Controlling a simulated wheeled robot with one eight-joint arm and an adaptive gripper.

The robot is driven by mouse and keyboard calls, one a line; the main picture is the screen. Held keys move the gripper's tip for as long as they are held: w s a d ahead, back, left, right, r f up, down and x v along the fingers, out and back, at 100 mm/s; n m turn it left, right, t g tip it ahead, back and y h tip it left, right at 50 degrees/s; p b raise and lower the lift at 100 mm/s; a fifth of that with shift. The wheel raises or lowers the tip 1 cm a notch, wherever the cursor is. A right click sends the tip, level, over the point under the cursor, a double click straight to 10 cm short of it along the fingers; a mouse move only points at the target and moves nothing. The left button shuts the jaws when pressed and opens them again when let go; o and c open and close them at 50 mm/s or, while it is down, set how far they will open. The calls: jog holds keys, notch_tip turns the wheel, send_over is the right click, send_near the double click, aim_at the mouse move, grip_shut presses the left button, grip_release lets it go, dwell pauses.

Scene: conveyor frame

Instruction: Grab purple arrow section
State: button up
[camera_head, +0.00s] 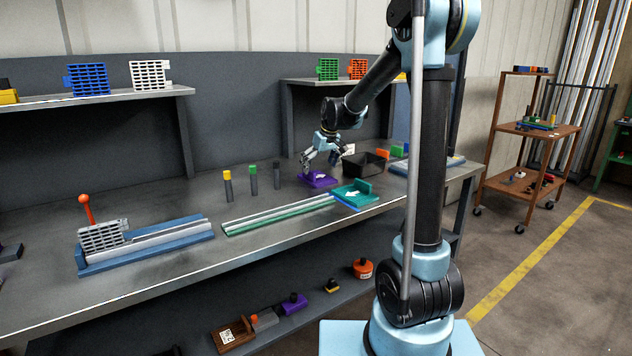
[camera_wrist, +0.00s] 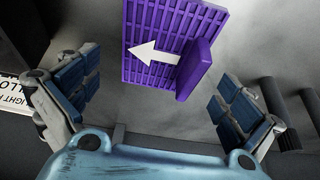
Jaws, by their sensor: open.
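The purple arrow section (camera_head: 318,180) lies on the grey workbench, right of the middle. In the wrist view the purple arrow section (camera_wrist: 145,60) is a slatted plate with a white arrow pointing left and an upright purple block along its right side. My gripper (camera_head: 312,160) is just above it in the head view. In the wrist view my gripper (camera_wrist: 155,95) is open and empty, its blue-padded fingers spread apart, with the section ahead of and between them. I cannot tell the exact gap between the fingers and the section.
A teal arrow section (camera_head: 352,194) lies just right of the purple one, at the end of a green-edged rail (camera_head: 275,216). A black bin (camera_head: 364,164) stands close behind. Three capped posts (camera_head: 253,180) stand to the left. A blue rail fixture (camera_head: 150,246) is further left.

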aim_at(317, 171)
jog(key=shift+x, duration=1.6)
jog(key=c, duration=1.1)
jog(key=shift+o, duration=0.2)
jog(key=shift+r, duration=0.1)
